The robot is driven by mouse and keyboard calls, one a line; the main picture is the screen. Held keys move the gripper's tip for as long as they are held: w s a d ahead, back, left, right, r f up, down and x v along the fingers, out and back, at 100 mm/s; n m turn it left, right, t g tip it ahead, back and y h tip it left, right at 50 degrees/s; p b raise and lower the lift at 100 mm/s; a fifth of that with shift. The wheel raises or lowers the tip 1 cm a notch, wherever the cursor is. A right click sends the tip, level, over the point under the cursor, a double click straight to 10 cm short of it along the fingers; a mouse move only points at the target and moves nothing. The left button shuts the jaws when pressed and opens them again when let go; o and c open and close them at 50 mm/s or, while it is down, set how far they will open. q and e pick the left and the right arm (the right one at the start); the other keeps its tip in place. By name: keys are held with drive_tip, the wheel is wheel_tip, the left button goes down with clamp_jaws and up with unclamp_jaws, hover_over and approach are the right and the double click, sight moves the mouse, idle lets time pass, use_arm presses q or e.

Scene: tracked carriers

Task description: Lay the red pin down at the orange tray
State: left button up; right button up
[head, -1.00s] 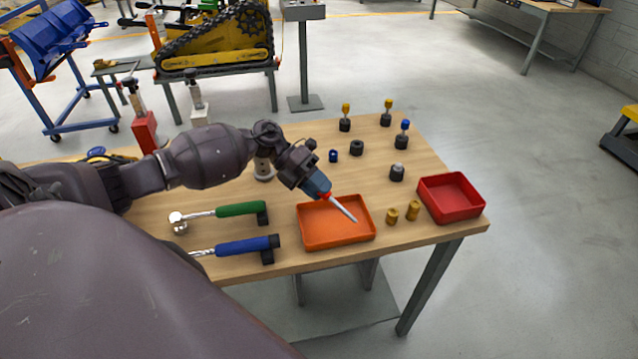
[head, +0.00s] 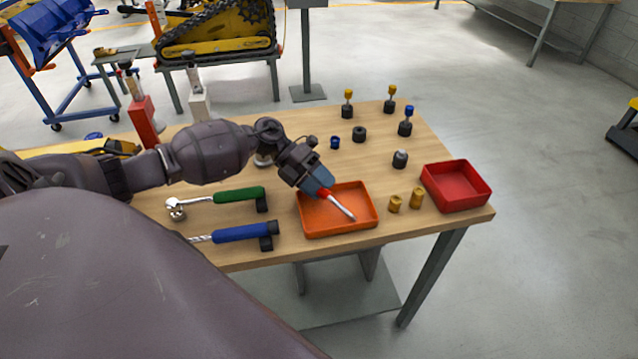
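My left gripper (head: 321,186) is shut on the red pin (head: 340,206), which has a red collar by the fingers and a long pale metal shaft. The pin slants down to the right, over the inside of the orange tray (head: 312,228). Its tip is near the tray's floor; I cannot tell whether it touches. The orange tray lies on the wooden table near the front edge. My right gripper is not in view.
A red tray (head: 457,200) is at the table's right corner, with brass pieces (head: 395,204) between the trays. A green-handled tool (head: 240,195) and a blue-handled tool (head: 242,233) lie left. Several black holders (head: 400,159), some with coloured-top pins, stand behind.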

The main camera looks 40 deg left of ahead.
use_arm(q)
drive_tip(key=shift+a+r, duration=0.15)
drive_tip(key=shift+a, duration=0.25)
drive_tip(key=b+v, duration=0.1)
drive_tip(key=v, duration=0.9)
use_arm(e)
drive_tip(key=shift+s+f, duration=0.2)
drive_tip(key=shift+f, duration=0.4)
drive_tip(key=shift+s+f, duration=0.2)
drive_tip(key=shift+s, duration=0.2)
